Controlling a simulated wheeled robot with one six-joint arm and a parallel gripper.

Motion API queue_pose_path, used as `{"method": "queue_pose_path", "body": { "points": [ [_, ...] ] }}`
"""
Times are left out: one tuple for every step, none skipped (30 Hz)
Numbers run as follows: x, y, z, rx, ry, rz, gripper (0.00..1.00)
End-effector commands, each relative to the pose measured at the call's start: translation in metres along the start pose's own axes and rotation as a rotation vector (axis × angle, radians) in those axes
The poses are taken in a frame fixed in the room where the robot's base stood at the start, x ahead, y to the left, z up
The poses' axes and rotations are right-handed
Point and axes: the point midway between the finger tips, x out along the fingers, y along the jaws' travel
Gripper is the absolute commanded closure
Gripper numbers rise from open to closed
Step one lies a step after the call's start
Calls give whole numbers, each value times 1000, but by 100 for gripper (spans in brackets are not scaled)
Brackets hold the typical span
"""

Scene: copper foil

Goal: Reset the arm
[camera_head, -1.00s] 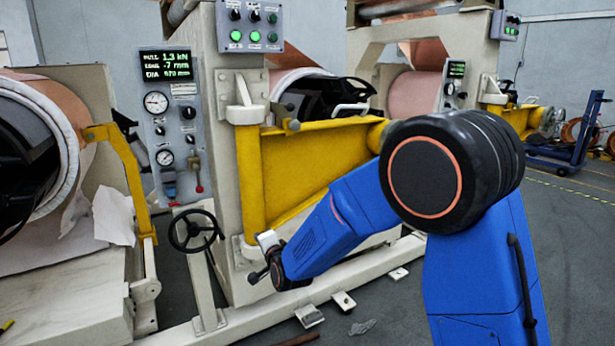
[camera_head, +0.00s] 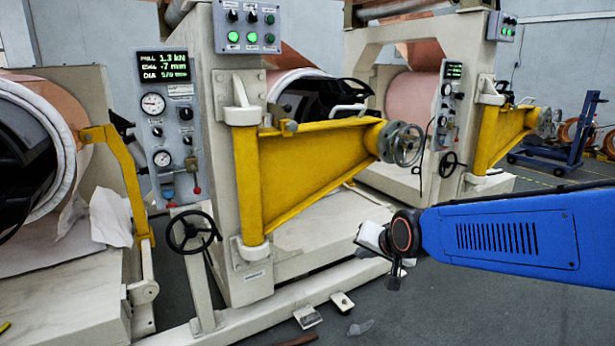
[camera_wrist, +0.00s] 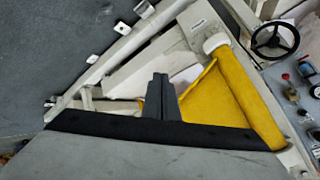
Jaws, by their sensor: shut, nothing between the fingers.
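My blue arm (camera_head: 510,232) reaches in from the right edge of the head view. Its wrist and my gripper (camera_head: 393,282) hang at its left end, low in front of the machine base and clear of the yellow swing arm (camera_head: 300,170). In the wrist view the dark fingers of my gripper (camera_wrist: 160,85) stand together, shut and empty. The yellow swing arm (camera_wrist: 215,98) shows behind and to the right of them.
A control panel (camera_head: 168,120) and a black handwheel (camera_head: 192,231) stand left of the swing arm. A copper foil roll (camera_head: 412,98) sits in the machine behind. A blue cart (camera_head: 570,145) stands far right. Grey floor (camera_head: 450,310) is open at front right.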

Motion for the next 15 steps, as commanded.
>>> {"method": "queue_pose_path", "body": {
  "points": [
    [-16,14,4,-22,-9,22,100],
    [-24,22,7,-39,-20,36,100],
    [-35,32,12,-60,-34,54,100],
    [-44,40,16,-76,-44,67,100],
    [-52,48,20,-92,-55,81,100],
    [-62,58,26,-113,-71,99,100],
    [-71,65,31,-130,-82,111,100],
    [-79,73,36,-144,-93,125,100],
    [-89,82,43,-164,-111,141,100],
    [-98,90,49,-179,-123,153,100],
    [-105,97,54,-193,-136,166,100],
    [-116,106,62,-212,-154,181,100],
    [-124,113,68,-227,-167,193,100],
    [-132,120,75,-241,-181,205,100],
    [-142,129,84,-259,-200,220,100]
  ]
}}
